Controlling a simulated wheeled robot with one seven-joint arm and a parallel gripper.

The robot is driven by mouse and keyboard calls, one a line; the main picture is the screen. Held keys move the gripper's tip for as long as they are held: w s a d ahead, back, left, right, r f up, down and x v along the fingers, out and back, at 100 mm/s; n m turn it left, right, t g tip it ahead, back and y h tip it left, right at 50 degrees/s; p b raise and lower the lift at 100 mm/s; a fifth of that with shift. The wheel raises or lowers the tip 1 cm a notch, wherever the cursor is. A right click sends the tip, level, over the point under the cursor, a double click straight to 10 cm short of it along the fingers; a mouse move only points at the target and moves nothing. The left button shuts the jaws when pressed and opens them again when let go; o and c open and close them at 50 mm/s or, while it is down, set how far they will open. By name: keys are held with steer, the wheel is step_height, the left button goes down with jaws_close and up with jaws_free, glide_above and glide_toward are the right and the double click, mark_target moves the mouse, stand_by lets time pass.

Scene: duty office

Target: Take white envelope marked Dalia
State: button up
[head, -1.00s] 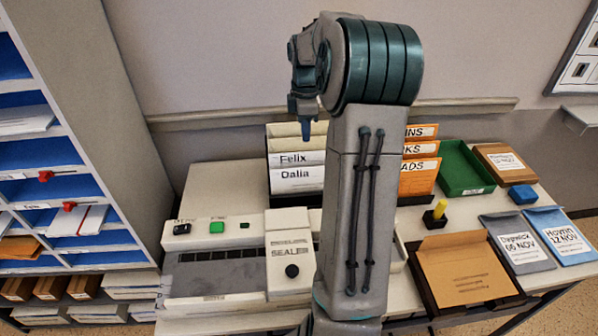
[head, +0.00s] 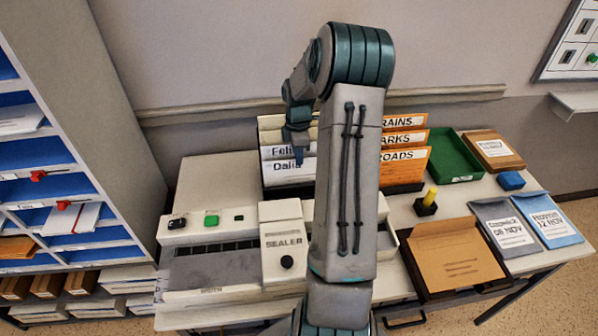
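The white envelope marked Dalia (head: 282,178) stands upright at the front of a rack at the back of the table. The white envelope marked Felix (head: 276,153) stands just behind it. My gripper (head: 299,153) points down and overlaps the right part of both envelopes in the head view. I cannot tell whether it touches them. Its fingers are small and seen edge-on, so their opening does not show. My arm hides the right end of the rack.
Orange folders (head: 405,155) stand right of my arm. A sealer machine (head: 283,245) fills the table's front left. Blue-lined shelves (head: 50,180) stand left.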

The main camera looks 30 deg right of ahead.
steer(key=shift+f, duration=0.65)
jaws_close()
steer(key=shift+r, duration=0.2)
